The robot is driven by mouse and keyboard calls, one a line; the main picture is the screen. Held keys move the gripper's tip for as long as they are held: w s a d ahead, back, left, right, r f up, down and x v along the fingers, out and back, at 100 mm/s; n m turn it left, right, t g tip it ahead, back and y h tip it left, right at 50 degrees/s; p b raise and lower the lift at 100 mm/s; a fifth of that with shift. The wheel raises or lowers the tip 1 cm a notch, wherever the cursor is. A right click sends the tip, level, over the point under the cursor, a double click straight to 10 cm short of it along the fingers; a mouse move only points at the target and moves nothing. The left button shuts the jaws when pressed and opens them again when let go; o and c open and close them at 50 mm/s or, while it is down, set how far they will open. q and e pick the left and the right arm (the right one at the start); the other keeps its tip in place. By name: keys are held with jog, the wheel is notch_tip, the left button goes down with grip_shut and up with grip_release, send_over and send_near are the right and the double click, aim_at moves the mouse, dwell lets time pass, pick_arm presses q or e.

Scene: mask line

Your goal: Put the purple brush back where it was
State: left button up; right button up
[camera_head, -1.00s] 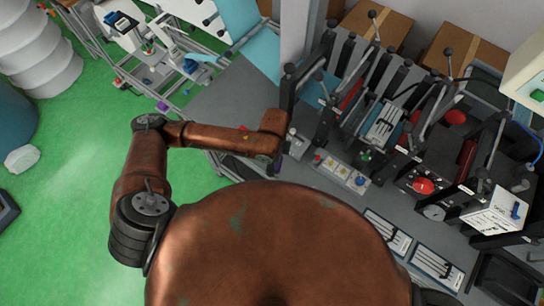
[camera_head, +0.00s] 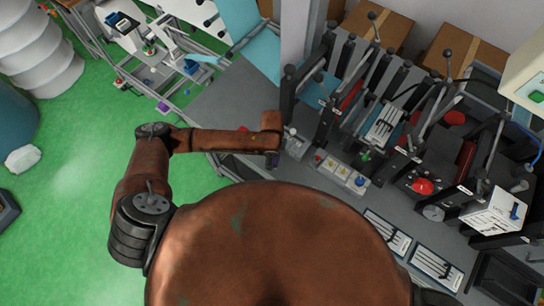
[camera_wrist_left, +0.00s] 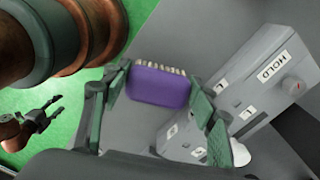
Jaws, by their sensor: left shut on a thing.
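The purple brush (camera_wrist_left: 160,87), with a row of pale bristles along its top edge, sits between the green fingers of my left gripper (camera_wrist_left: 165,100). The gripper is shut on it and holds it above the grey bench. In the head view my left gripper (camera_head: 273,159) hangs at the bench's front edge, mostly hidden under the wrist, with a small dark purple patch showing. My right gripper (camera_wrist_left: 42,114) shows small at the left of the left wrist view, fingers apart and empty, over the green floor.
A grey control box marked HOLD (camera_wrist_left: 262,75) stands close to the right of the brush. A row of buttons (camera_head: 340,170) and white trays (camera_head: 437,265) lie to the right.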

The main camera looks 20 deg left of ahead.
pick_arm(q)
jog(key=shift+f, duration=0.15)
jog(key=o, duration=1.2)
notch_tip(320, 180, up, 12)
jog(key=shift+r, duration=0.2)
jog(key=shift+d, duration=0.1)
